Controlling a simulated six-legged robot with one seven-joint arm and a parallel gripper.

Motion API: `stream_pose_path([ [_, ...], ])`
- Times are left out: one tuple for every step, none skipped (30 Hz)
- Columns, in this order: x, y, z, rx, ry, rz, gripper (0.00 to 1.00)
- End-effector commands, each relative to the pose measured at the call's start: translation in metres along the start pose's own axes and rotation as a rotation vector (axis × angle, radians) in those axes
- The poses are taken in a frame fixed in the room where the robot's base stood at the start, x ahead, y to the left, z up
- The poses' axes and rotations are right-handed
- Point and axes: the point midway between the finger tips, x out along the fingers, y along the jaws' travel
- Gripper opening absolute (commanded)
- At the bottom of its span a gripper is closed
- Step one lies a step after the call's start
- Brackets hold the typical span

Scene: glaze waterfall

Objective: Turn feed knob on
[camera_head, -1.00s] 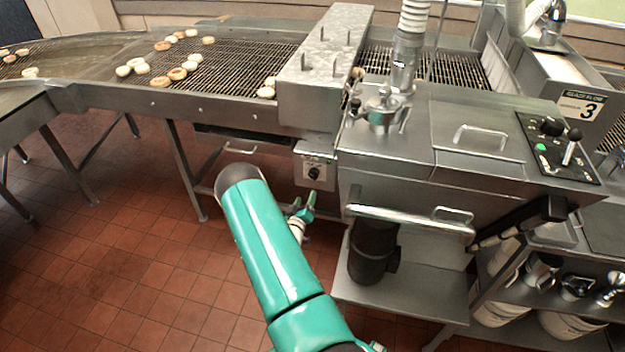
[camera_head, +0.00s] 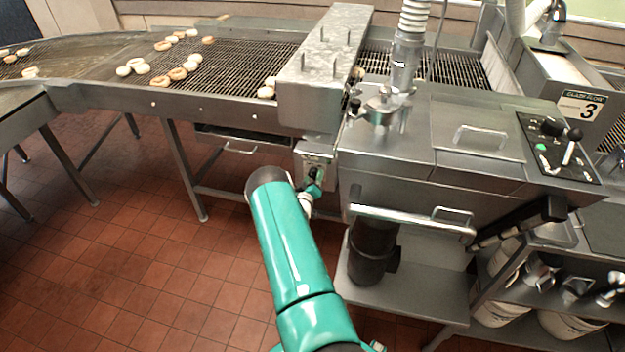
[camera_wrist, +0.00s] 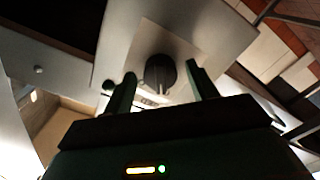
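The feed knob (camera_wrist: 160,73) is a round black knob on a pale plate of a grey metal box. In the wrist view it sits between the two fingers of my gripper (camera_wrist: 162,80), which are apart on its left and right. I cannot tell whether either finger touches it; gaps show beside the knob. In the head view my gripper (camera_head: 314,186) is up at the small control box (camera_head: 316,150) under the conveyor, and it partly covers the plate and knob. The knob's exact setting is hard to read.
The conveyor (camera_head: 235,70) with several donuts (camera_head: 178,73) runs above and left. A metal tank (camera_head: 430,185) with a front bar handle (camera_head: 410,219) stands right of my gripper, with a black motor (camera_head: 372,250) below. The tiled floor (camera_head: 130,260) at left is clear.

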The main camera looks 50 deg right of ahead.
Motion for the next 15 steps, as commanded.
stream_pose_path([
  [-0.0001,0.0,-0.0002,0.0,0.0,0.0,0.47],
  [-0.0001,0.0,-0.0002,0.0,0.0,0.0,0.42],
  [-0.0001,0.0,-0.0001,0.0,0.0,0.0,0.34],
  [-0.0001,0.0,-0.0002,0.0,0.0,0.0,0.28],
  [-0.0001,0.0001,-0.0002,0.0,0.0,0.0,0.22],
  [-0.0002,0.0,-0.0002,0.0,0.0,0.0,0.15],
  [-0.0002,0.0001,-0.0002,0.0,0.0,0.0,0.15],
  [-0.0002,0.0001,-0.0002,0.0,0.0,0.0,0.15],
  [-0.0002,0.0001,-0.0002,0.001,0.0,0.0,0.15],
  [-0.0002,0.0001,-0.0002,0.002,0.0,0.0,0.15],
  [-0.0002,0.0001,-0.0002,0.003,0.0,0.0,0.15],
  [-0.0002,0.0001,-0.0002,0.007,0.0,0.0,0.15],
  [-0.0002,0.0001,-0.0002,0.01,0.0,0.0,0.15],
  [-0.0002,0.0001,-0.0002,0.015,0.0,0.0,0.15],
  [-0.0002,0.0001,-0.0002,0.023,0.0,0.0,0.15],
])
